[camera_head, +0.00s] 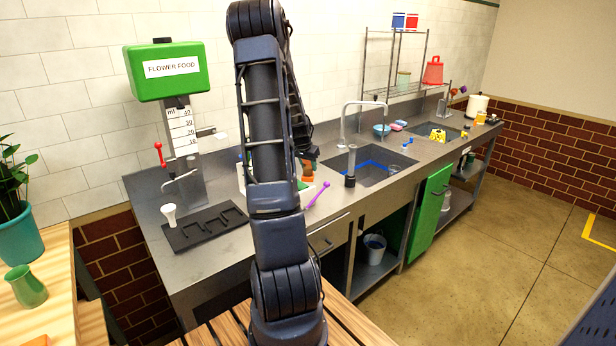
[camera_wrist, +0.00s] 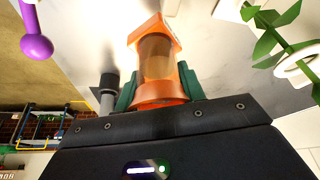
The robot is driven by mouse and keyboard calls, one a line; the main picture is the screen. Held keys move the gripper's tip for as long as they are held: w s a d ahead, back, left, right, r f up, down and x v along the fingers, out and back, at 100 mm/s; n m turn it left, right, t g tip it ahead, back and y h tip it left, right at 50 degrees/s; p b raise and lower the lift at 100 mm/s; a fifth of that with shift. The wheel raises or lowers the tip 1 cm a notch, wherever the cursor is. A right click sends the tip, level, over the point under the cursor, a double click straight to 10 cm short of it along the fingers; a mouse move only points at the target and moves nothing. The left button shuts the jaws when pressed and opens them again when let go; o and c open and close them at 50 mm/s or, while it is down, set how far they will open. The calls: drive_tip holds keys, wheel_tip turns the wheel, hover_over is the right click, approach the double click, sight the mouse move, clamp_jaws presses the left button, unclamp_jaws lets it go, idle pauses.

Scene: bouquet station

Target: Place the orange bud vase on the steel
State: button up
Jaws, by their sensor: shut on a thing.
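The orange bud vase (camera_wrist: 162,92) fills the middle of the wrist view, with a squared orange end, a brownish see-through middle and a round orange end nearer the camera. My gripper (camera_wrist: 157,86) is shut on it, with a green finger on each side. In the head view, a small orange part of the vase (camera_head: 307,170) shows just right of my arm, over the steel counter (camera_head: 215,258). My arm hides much of that spot. I cannot tell whether the vase touches the steel or is held above it.
A purple-knobbed tool (camera_head: 318,194) lies close to the right of the vase. A sink (camera_head: 370,165) with a tap is beyond it. A black mat (camera_head: 205,227) and the flower food dispenser (camera_head: 168,70) stand left. A leafy stem (camera_wrist: 268,38) shows in the wrist view.

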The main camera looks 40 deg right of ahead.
sight(308, 175)
drive_tip(key=shift+f, duration=2.5)
drive_tip(key=shift+f, duration=0.15)
drive_tip(key=o, duration=1.2)
